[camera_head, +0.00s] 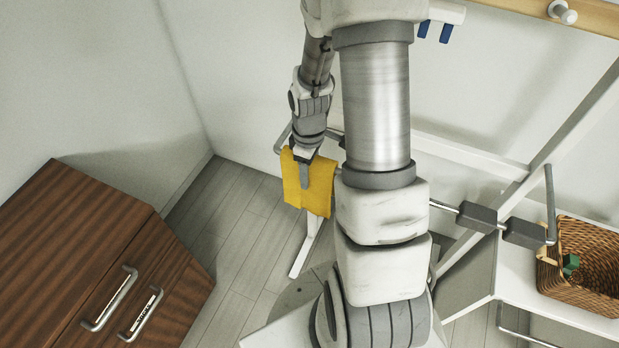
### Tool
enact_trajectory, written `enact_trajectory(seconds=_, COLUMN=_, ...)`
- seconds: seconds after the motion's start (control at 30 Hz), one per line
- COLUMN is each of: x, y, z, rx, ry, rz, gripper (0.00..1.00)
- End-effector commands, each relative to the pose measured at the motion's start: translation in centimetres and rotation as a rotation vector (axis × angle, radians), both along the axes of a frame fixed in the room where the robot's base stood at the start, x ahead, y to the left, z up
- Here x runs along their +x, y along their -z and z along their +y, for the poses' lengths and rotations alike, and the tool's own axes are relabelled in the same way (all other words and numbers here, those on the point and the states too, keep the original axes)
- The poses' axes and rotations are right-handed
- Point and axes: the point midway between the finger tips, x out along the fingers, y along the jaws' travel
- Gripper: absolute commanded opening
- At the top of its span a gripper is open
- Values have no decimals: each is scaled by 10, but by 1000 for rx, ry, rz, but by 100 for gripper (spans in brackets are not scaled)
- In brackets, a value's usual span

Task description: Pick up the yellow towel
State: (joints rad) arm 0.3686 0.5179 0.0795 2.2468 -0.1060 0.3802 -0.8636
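The yellow towel (318,187) hangs in the middle of the view, draped at the white rack's metal rail, partly hidden by my arm on its right. My gripper (304,172) points down at the towel's upper left part. One grey finger lies in front of the yellow cloth. The other finger is not clearly visible, so I cannot tell whether the gripper is closed on the cloth.
A dark brown wooden cabinet (85,255) with two metal handles stands at the left. The white rack (560,290) at the right holds a wicker basket (585,290) with a small green item (571,262) in it. Bare grey floor (225,225) lies between cabinet and rack.

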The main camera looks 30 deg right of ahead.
Motion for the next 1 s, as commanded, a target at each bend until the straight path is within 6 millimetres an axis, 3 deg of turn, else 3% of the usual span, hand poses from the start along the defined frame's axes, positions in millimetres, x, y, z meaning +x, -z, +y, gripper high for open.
enact_trajectory(seconds=0.03, x=0, y=0, z=0, rx=0, ry=0, rz=0, gripper=43)
enact_trajectory(seconds=0.2, x=0, y=0, z=0, rx=0, ry=0, rz=0, gripper=13)
enact_trajectory(seconds=0.3, x=0, y=0, z=0, rx=0, ry=0, rz=0, gripper=0)
enact_trajectory(seconds=0.73, x=1, y=-7, z=0, rx=0, ry=0, rz=-1, gripper=0)
enact_trajectory(seconds=1.0, x=1, y=-39, z=-1, rx=-2, ry=1, rz=-5, gripper=0)
